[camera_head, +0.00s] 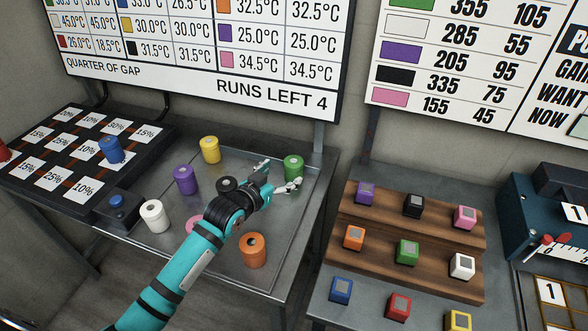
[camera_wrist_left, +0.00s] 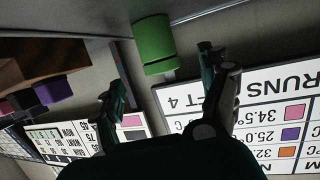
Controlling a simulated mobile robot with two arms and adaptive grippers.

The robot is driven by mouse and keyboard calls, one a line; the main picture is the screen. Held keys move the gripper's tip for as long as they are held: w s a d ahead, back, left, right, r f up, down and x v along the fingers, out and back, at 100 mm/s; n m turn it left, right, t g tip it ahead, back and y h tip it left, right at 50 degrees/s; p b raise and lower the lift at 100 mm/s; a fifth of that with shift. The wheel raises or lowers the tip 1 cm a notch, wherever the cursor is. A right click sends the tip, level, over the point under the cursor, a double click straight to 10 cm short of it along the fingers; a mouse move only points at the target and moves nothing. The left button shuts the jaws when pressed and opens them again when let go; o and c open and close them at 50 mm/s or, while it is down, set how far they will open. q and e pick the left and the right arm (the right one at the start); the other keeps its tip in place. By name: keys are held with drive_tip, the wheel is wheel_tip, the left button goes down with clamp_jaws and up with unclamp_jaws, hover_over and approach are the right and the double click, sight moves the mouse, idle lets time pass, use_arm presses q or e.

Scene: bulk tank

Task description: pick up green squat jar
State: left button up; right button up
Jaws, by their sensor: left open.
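The green squat jar (camera_head: 293,168) stands upright on the metal tray at the back right of the left table. My left gripper (camera_head: 278,178) is open, with its fingers pointing toward the jar from the left. In the left wrist view the green jar (camera_wrist_left: 153,42) shows upside down just beyond and between the two open fingers (camera_wrist_left: 165,80). The fingers look apart from the jar. My right gripper is in neither view.
On the tray (camera_head: 285,262) stand yellow (camera_head: 210,150), purple (camera_head: 185,180), white (camera_head: 154,215), orange (camera_head: 253,250), pink (camera_head: 194,224) and black (camera_head: 228,185) jars. A stepped wooden rack (camera_head: 380,270) with coloured cubes is to the right. Signboards (camera_head: 210,60) hang behind.

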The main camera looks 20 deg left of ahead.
sight(289, 169)
use_arm(q)
drive_tip(key=shift+w+d+f, duration=0.15)
drive_tip(key=shift+w, duration=0.55)
drive_tip(key=shift+w+d+f, duration=0.1)
drive_tip(key=shift+w+f, duration=0.05)
drive_tip(key=shift+w, duration=0.25)
drive_tip(key=shift+w+d, duration=0.1)
drive_tip(key=shift+w, duration=0.25)
drive_tip(key=x, duration=0.3)
drive_tip(key=shift+w+d+f, duration=0.1)
drive_tip(key=shift+w+f, duration=0.05)
drive_tip(key=shift+w, duration=0.2)
drive_tip(key=shift+w+d+f, duration=0.1)
drive_tip(key=shift+w+f, duration=0.05)
drive_tip(key=shift+w, duration=0.2)
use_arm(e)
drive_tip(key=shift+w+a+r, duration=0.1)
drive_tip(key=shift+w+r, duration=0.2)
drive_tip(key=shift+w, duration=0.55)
use_arm(q)
drive_tip(key=shift+s, duration=0.1)
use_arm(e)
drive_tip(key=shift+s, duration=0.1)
use_arm(q)
drive_tip(key=shift+c, duration=1.1)
drive_tip(key=c, duration=1.2)
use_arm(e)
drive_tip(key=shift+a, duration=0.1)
